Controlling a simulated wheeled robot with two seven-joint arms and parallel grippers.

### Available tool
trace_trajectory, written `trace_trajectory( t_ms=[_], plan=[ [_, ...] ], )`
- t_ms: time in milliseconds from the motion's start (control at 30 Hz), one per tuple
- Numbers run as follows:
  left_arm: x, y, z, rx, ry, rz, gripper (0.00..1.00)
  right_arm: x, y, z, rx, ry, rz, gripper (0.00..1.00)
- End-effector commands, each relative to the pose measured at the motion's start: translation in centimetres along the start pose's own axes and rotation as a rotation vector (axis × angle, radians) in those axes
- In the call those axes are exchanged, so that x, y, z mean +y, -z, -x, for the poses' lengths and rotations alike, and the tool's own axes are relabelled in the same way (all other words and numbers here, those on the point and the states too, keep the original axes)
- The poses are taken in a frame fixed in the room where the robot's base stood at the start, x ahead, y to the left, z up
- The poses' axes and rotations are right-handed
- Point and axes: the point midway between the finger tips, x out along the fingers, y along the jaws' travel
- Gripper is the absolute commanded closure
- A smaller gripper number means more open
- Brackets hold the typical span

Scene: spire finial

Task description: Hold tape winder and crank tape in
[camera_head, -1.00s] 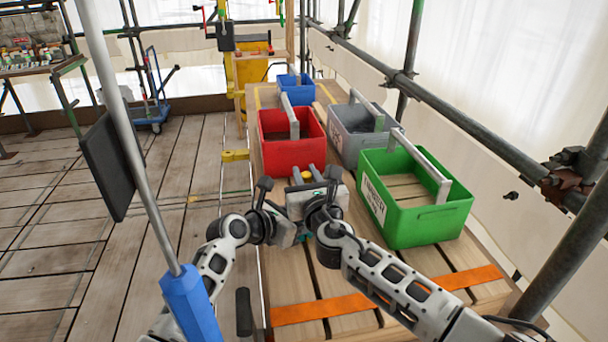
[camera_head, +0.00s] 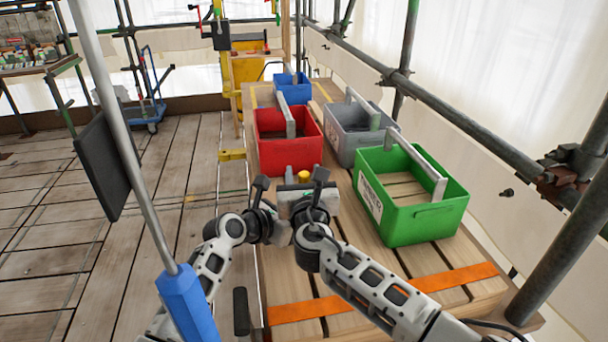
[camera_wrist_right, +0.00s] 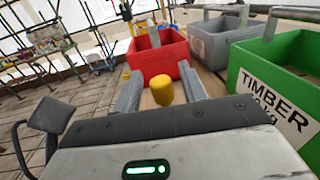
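A yellow round knob (camera_head: 304,176) shows just past my right gripper, in front of the red crate; in the right wrist view the yellow knob (camera_wrist_right: 162,90) stands between the two grey fingers. My right gripper (camera_wrist_right: 162,88) is open, with a gap visible on both sides of the knob. The winder's body and crank are mostly hidden behind my grippers.
The red crate (camera_head: 288,150), grey crate (camera_head: 345,147), green crate (camera_head: 425,220) marked TIMBER and blue crate (camera_head: 293,95) stand on the wooden bench (camera_head: 400,265). An orange strip (camera_head: 455,279) crosses its near end. Scaffold poles line the right. The plank floor at left is largely clear.

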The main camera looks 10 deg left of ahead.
Motion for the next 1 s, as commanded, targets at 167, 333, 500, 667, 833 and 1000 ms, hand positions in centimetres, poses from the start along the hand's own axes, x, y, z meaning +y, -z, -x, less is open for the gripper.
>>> trace_trajectory(
  t_ms=[167,333,500,667,833,1000],
  plan=[
    [0.0,0.1,0.0,0.001,0.0,-0.001,0.74,0.0,0.0,0.0,0.0,0.0,0.0,0.58],
    [0.0,0.1,0.0,0.001,0.0,-0.001,0.74,-0.1,0.0,0.4,-0.001,0.001,-0.001,0.58],
    [0.0,0.1,0.0,0.001,0.0,-0.001,0.74,-0.1,0.1,2.3,0.0,-0.001,-0.003,0.58],
    [0.0,0.1,0.0,0.001,0.0,-0.001,0.74,-0.1,0.1,5.4,0.002,-0.001,-0.004,0.58],
    [0.0,0.1,0.0,0.001,0.0,-0.001,0.74,0.0,0.1,8.7,0.001,-0.002,-0.002,0.58],
    [0.0,0.1,0.0,0.001,0.0,-0.001,0.74,0.0,0.1,11.1,0.001,0.0,-0.001,0.58]
  ],
)
